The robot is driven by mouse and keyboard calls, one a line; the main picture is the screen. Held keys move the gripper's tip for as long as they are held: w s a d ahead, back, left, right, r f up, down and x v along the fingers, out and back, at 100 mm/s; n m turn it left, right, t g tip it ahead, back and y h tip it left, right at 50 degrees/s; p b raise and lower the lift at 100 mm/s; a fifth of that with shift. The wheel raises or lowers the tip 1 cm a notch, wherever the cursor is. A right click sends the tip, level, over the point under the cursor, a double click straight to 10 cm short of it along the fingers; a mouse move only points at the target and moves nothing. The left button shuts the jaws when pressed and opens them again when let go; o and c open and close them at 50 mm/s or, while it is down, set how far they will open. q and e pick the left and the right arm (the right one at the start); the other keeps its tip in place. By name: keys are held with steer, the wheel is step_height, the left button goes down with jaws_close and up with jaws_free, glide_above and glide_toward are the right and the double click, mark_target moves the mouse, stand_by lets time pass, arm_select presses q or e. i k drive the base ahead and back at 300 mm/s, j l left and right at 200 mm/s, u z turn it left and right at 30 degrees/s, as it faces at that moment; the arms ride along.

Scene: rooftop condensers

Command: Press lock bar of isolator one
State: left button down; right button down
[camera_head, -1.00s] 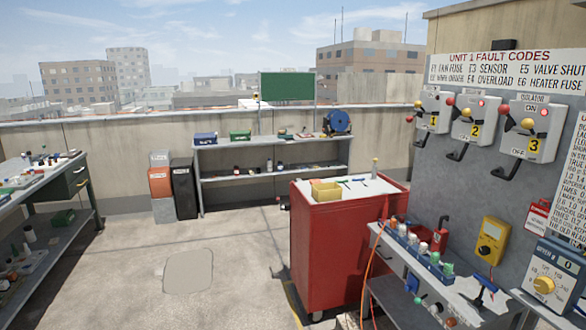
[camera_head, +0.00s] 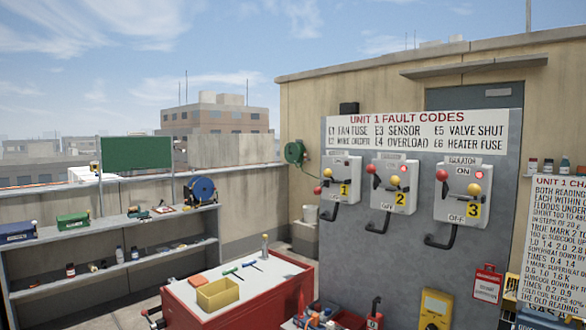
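Isolator one (camera_head: 341,168) is a light grey box with a yellow "1" label on the grey panel, leftmost of three. Neither of my grippers is in view.
A red tool cart (camera_head: 290,297) with a yellow bin (camera_head: 217,293) and hand tools stands below and left of the isolators. A yellow meter (camera_head: 435,309) is low on the panel. A grey shelf (camera_head: 120,227) lines the parapet at left.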

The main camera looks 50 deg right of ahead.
mark_target(327, 173)
steer(key=i+z, duration=0.2)
steer(key=i, duration=0.2)
steer(key=i+j+z, duration=0.2)
steer(key=i, duration=0.15)
steer(key=i+j+z, duration=0.2)
steer(key=i, duration=0.2)
steer(key=i+j+z, duration=0.2)
steer(key=i+z, duration=0.25)
steer(key=i+j+z, duration=0.2)
steer(key=z, duration=0.25)
steer(key=i+j+z, duration=0.35)
steer(key=j, duration=0.2)
steer(key=j+z, duration=0.15)
steer(key=j, duration=0.1)
